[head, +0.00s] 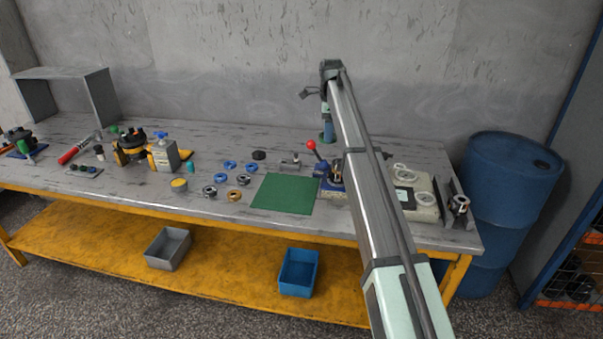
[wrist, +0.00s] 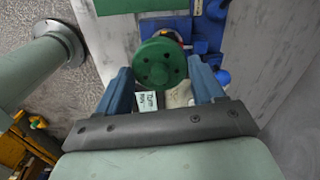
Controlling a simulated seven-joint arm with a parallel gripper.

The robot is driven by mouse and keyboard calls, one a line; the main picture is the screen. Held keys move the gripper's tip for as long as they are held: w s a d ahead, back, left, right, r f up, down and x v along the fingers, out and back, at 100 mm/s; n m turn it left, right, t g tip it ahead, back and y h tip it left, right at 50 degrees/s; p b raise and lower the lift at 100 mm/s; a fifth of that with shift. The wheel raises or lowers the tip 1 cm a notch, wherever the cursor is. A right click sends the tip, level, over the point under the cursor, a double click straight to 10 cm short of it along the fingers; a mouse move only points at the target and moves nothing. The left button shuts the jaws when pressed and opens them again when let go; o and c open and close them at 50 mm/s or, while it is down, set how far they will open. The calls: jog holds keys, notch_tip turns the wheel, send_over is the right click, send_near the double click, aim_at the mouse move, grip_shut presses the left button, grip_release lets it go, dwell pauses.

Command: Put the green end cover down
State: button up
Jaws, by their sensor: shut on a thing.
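The green end cover (wrist: 158,63) is a round green disc with a raised hub and several small holes. It sits between the blue fingers of my gripper (wrist: 161,73) in the wrist view, and the gripper is shut on it. Its face is towards the wrist camera. Its underside is hidden, and I cannot tell its height above what lies beyond it. A blue fixture (wrist: 210,32) shows just beyond and to the right of it.
A green mat (head: 285,193) lies near the bench's front, left of the fixture with a red-knobbed lever (head: 311,145). Several rings (head: 230,164) lie left of it. A pale tray (head: 425,208) with white rings is right. A blue drum (head: 505,190) stands beyond the bench's right end.

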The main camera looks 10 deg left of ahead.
jog(key=s+a+f+n, duration=0.2)
jog(key=s+a+f, duration=0.6)
jog(key=s+f, duration=0.35)
jog(key=shift+w+d+f, duration=0.1)
jog(key=shift+w+f, duration=0.05)
jog(key=shift+f, duration=1.5)
jog(key=shift+w+a+f, duration=0.1)
jog(key=shift+w+f, duration=0.05)
jog(key=shift+f, duration=1.45)
jog(key=shift+w+d+f, duration=0.1)
jog(key=shift+w+f, duration=0.05)
jog(key=shift+f, duration=1.5)
jog(key=shift+f, duration=0.1)
jog(key=o, duration=1.3)
jog(key=shift+c, duration=0.2)
notch_tip(320, 180, up, 12)
